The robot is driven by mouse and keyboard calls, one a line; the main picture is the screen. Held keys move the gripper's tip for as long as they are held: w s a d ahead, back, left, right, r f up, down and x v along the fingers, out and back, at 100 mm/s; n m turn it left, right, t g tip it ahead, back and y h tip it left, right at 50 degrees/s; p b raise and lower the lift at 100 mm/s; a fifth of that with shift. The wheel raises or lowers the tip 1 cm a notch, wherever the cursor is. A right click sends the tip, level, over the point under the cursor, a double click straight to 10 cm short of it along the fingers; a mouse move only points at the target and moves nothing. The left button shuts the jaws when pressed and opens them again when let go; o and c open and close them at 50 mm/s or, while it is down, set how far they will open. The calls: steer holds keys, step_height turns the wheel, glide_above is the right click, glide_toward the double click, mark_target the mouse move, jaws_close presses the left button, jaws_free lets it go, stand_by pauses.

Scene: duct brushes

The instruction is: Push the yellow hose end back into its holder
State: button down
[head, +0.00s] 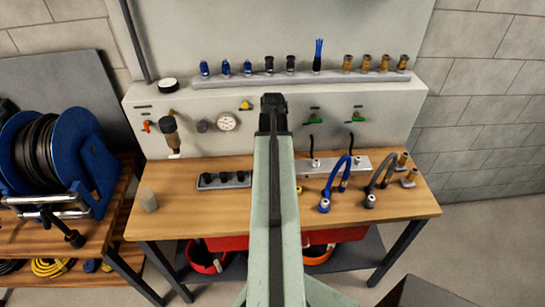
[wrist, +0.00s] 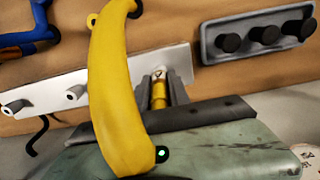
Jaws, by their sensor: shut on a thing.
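In the wrist view, the thick yellow hose (wrist: 118,85) arches across the picture close to the camera, from the top edge to the gripper body. My gripper (wrist: 165,88) is shut on the yellow hose end (wrist: 158,95). Its pale tip points at the pale holder rail (wrist: 50,100), near the rail's right end in this view. I cannot tell whether the tip touches the rail or stands apart. In the head view the rail (head: 332,167) lies on the bench; my arm hides its left end, the gripper and most of the hose.
A dark block with black knobs (head: 223,181) sits left of my arm on the bench (head: 200,215). A backboard with valves and a gauge (head: 228,122) rises behind.

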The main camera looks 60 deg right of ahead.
steer(key=shift+r, duration=0.1)
stand_by(0.3)
steer(key=shift+r+p, duration=2.95)
steer(key=shift+p, duration=0.1)
step_height(320, 180, down, 5)
steer(key=b, duration=0.4)
steer(key=shift+r+b, duration=0.15)
steer(key=shift+b, duration=0.2)
steer(key=shift+r+p, duration=0.35)
